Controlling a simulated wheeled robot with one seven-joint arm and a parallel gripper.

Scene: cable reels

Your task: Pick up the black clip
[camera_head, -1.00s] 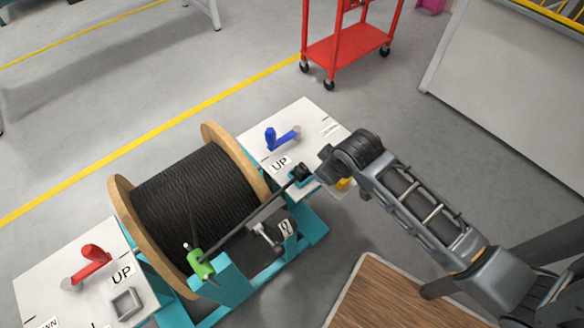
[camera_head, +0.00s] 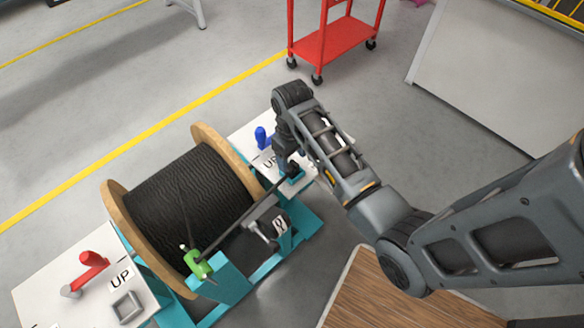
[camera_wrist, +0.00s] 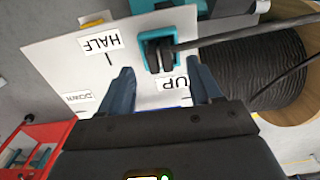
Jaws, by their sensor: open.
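A small black part (camera_head: 292,170), which looks like the black clip, sits at a teal square holder (camera_head: 297,184) on the white panel right of the cable reel. In the wrist view, the black clip (camera_wrist: 153,55) is inside the teal frame (camera_wrist: 143,41), and a dark rod runs from it to the right. My gripper (camera_wrist: 158,84) is open and empty. Its two fingers are spread over the white panel, one either side of the clip's line, with the clip just beyond the tips. In the head view, my arm hides most of the gripper.
The black cable reel (camera_head: 190,195) with wooden flanges stands left of my arm. A green clamp (camera_head: 198,265) holds the rod's near end. A blue handle (camera_head: 261,138) stands beside my wrist. A red handle (camera_head: 86,270) is on the left panel. A red cart (camera_head: 335,40) stands behind.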

